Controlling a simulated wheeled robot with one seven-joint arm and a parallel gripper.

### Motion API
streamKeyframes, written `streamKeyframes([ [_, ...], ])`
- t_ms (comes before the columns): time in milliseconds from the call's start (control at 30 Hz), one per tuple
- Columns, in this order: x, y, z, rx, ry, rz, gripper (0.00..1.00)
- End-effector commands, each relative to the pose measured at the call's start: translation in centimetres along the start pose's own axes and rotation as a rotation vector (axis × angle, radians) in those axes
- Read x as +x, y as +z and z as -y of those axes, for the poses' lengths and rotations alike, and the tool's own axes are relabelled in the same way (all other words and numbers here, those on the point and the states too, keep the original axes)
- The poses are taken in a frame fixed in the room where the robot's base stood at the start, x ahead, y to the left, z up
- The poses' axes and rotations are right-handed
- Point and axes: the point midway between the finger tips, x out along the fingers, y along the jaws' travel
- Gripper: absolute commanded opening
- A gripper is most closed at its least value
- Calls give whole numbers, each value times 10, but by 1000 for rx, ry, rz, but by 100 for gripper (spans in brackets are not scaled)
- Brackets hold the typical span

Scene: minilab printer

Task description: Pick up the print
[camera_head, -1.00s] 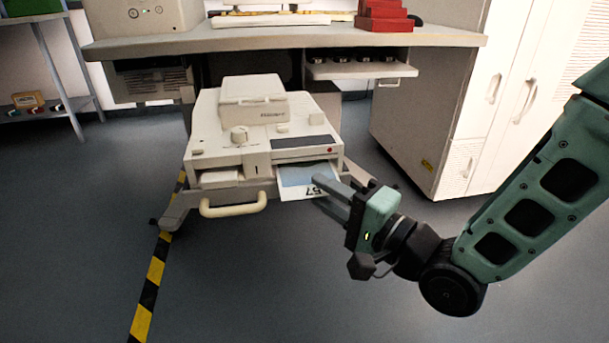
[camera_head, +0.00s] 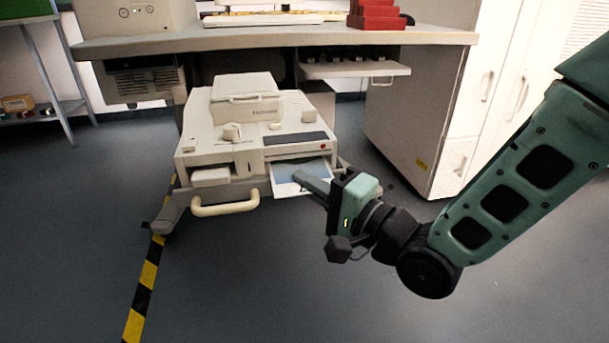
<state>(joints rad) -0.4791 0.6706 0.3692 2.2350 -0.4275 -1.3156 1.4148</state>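The print (camera_head: 284,173) is a sheet with a blue area and a white border. It sticks out of the slot at the front right of the cream printer (camera_head: 236,140). My gripper (camera_head: 304,184) comes in from the right. Its fingers overlap the print's right front part in the picture. The fingers look close together, and the lower one is mostly hidden. I cannot tell whether they touch the print or are closed on it.
A pale handle (camera_head: 225,207) juts from the printer's front. A desk (camera_head: 270,39) stands behind, with a pull-out shelf (camera_head: 355,69) under it. A cabinet (camera_head: 415,125) stands to the right. Yellow-black tape (camera_head: 147,275) marks the floor at left. The floor in front is clear.

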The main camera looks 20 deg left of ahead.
Motion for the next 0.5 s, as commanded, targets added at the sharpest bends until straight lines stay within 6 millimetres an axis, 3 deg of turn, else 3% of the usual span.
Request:
streamKeyframes([
  [233,0,-1,6,2,1,-1,0],
  [500,-41,30,10,5,4,2,0],
])
